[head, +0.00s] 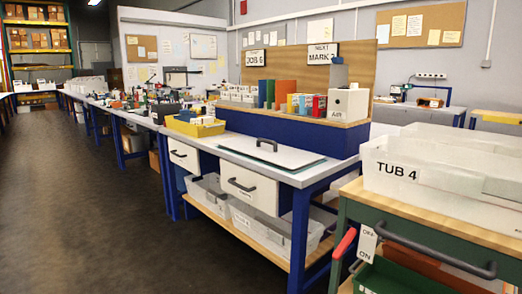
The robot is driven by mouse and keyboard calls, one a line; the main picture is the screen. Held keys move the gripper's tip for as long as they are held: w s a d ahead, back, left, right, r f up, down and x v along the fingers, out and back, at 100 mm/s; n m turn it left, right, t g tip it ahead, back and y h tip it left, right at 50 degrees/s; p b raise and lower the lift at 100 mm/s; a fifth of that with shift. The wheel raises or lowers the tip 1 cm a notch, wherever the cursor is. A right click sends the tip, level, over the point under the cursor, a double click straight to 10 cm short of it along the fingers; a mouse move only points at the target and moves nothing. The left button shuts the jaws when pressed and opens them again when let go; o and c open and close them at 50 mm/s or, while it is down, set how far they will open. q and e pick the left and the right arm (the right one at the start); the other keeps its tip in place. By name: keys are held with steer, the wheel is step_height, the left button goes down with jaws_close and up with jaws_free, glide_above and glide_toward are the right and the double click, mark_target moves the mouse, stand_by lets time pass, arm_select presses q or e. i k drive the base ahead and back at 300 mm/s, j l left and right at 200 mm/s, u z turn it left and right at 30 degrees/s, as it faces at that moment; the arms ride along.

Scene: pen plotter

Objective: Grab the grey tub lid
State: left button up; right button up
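A flat, pale grey panel (285,156) with a dark edge and a black arched handle lies on the blue-legged workbench in the middle of the head view. It looks like the grey tub lid, but no label on it shows. A translucent white tub (385,172) marked TUB 4 stands at the right on a wood-topped green cart, and its top looks open. Neither of my grippers is in view.
The green cart (430,222) has a dark handle bar and a red grip. A yellow bin (195,128) and a shelf of coloured binders (305,104) stand behind the panel. Clear bins (262,220) fill the shelf below. The floor (110,220) at left is clear.

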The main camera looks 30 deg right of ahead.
mark_target(294, 158)
steer(key=i+j+u, duration=0.1)
steer(key=i+u, duration=0.4)
steer(key=i, duration=2.55)
steer(key=i+z, duration=0.15)
steer(key=i, duration=0.3)
steer(key=i+j+z, duration=0.2)
steer(key=i, duration=0.25)
steer(key=i+j+z, duration=0.15)
steer(key=i, duration=0.25)
steer(key=z, duration=1.85)
steer(key=i, duration=0.05)
